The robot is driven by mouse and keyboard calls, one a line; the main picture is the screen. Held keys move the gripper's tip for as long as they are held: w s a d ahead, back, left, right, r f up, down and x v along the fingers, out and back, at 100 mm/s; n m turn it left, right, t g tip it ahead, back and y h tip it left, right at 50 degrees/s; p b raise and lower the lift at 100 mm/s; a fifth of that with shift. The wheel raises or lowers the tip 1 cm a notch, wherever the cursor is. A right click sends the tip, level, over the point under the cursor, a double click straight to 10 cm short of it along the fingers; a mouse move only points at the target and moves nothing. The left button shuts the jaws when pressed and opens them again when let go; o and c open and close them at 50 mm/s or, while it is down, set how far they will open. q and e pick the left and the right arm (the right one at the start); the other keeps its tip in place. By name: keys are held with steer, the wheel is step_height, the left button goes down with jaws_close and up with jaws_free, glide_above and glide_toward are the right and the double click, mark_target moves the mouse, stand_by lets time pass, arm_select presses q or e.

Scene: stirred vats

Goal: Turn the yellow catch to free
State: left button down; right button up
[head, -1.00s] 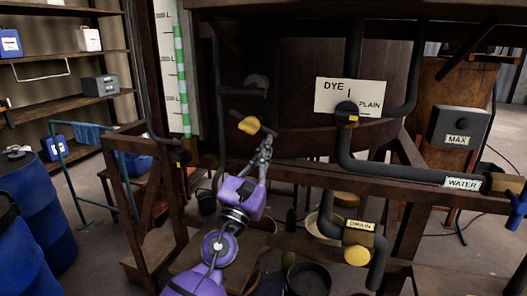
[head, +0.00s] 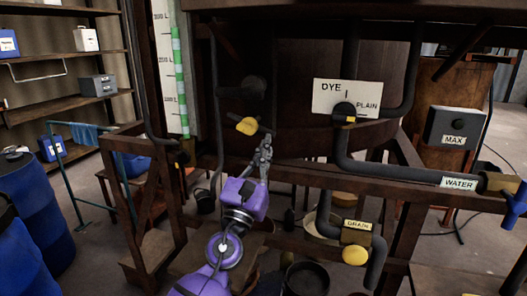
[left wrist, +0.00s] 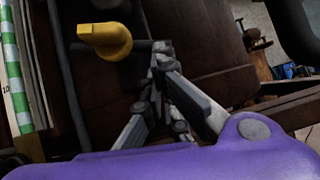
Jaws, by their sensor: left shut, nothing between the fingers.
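The yellow catch (head: 247,126) is on the front of the dark brown vat, at the end of a dark bar. In the left wrist view the catch (left wrist: 108,40) is a round yellow knob with a grip pointing left. My left gripper (head: 267,139) is just right of and slightly below it. Its fingertips (left wrist: 161,48) are together and empty, beside the dark bar to the right of the knob. I cannot tell whether they touch the bar. My right gripper is not in view.
A wooden rail (head: 310,176) crosses in front of the vat. A green-striped level gauge (head: 180,90) stands left. Blue barrels (head: 30,205) are at far left.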

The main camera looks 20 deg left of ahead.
arm_select(q)
steer(key=shift+d+r+n+y, duration=0.15)
steer(key=shift+d+n+y, duration=0.1)
steer(key=shift+n+y, duration=0.4)
steer(key=shift+d+r+n+y, duration=0.1)
steer(key=shift+d+n+y, duration=0.1)
steer(key=shift+n+y, duration=0.45)
stand_by(4.9)
steer(key=shift+f, duration=0.1)
stand_by(0.8)
